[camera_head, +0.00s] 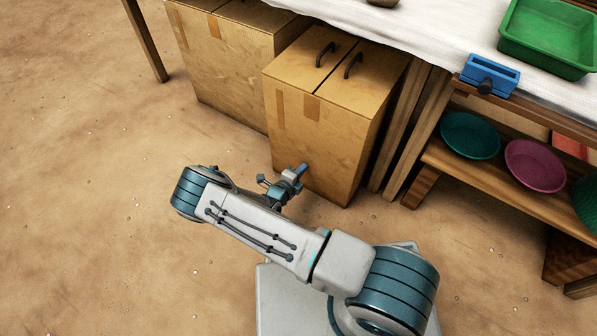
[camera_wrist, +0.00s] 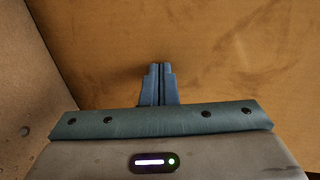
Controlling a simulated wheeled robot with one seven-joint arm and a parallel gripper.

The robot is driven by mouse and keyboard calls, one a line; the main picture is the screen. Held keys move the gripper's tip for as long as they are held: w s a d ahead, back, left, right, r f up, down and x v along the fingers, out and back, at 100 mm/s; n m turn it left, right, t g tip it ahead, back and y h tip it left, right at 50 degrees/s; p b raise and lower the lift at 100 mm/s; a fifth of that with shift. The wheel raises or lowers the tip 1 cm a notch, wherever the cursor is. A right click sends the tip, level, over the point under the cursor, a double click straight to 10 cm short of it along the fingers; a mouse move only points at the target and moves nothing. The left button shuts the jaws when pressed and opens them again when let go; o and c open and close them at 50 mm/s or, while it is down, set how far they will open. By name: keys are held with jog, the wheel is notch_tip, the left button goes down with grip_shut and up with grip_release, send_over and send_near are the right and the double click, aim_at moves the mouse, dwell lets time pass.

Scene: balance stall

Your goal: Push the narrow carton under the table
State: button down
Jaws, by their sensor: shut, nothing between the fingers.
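The narrow carton (camera_head: 348,132) is a tall brown box with tape and two dark handles on its top. It stands upright on the sandy floor, its front part sticking out from under the table (camera_head: 420,40) with a white cloth. My gripper (camera_head: 303,168) is shut and empty, low at the carton's front face. In the wrist view the shut fingertips (camera_wrist: 157,70) point at the carton's face (camera_wrist: 200,45), which fills most of the picture. They look very close to it; I cannot tell whether they touch.
A wider carton (camera_head: 222,55) stands just left of the narrow one. Wooden table legs (camera_head: 402,125) stand close on its right. Further right is a shelf with a teal plate (camera_head: 470,135) and a magenta plate (camera_head: 535,165). The floor (camera_head: 90,200) to the left is clear.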

jog(key=shift+r+b+x, duration=0.1)
jog(key=shift+r+x, duration=0.15)
jog(key=shift+x, duration=0.85)
jog(key=shift+r+b+x, duration=0.15)
jog(key=shift+r+x, duration=0.1)
jog(key=shift+x, duration=0.8)
jog(key=shift+r+b+x, duration=0.1)
jog(key=shift+r+x, duration=0.15)
jog(key=shift+x, duration=0.85)
jog(key=shift+w, duration=0.1)
jog(key=shift+f+p+v, duration=0.2)
jog(key=shift+f+v, duration=0.05)
jog(key=shift+v, duration=0.7)
jog(key=shift+f+p+v, duration=0.2)
jog(key=shift+p+v, duration=0.05)
jog(key=shift+v, duration=0.75)
jog(key=shift+f+p+v, duration=0.2)
jog(key=shift+f+v, duration=0.05)
jog(key=shift+v, duration=0.7)
jog(key=shift+r, duration=0.15)
